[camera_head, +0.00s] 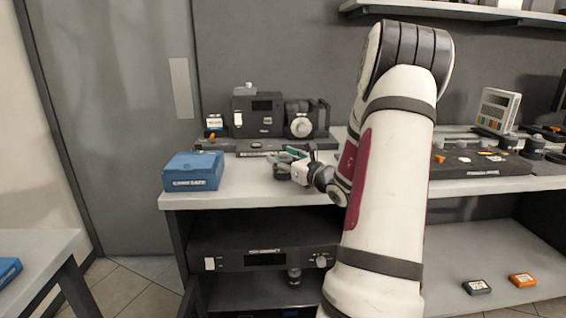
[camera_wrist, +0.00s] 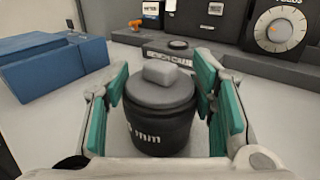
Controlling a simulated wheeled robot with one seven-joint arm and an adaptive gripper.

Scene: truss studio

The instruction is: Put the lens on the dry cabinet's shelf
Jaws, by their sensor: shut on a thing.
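The lens (camera_wrist: 160,118) is a dark cylinder with a grey cap and "mm" lettering, upright between my gripper's teal-padded fingers (camera_wrist: 162,85) in the wrist view. My gripper (camera_head: 287,160) is shut on it, over the worktop; the lens also shows partly in the head view (camera_head: 281,171). I cannot tell whether the lens touches the worktop. The dry cabinet (camera_head: 226,249) is a dark unit under the worktop, with a display and a knob on its front panel. My arm hides the cabinet's right side.
A blue box (camera_head: 193,171) stands on the worktop (camera_head: 240,188) left of my gripper. Dark equipment with a dial (camera_head: 301,126) stands behind. A dark tray (camera_head: 480,163) with small items lies right of my arm. A small orange-topped item (camera_head: 522,280) lies on the lower right shelf.

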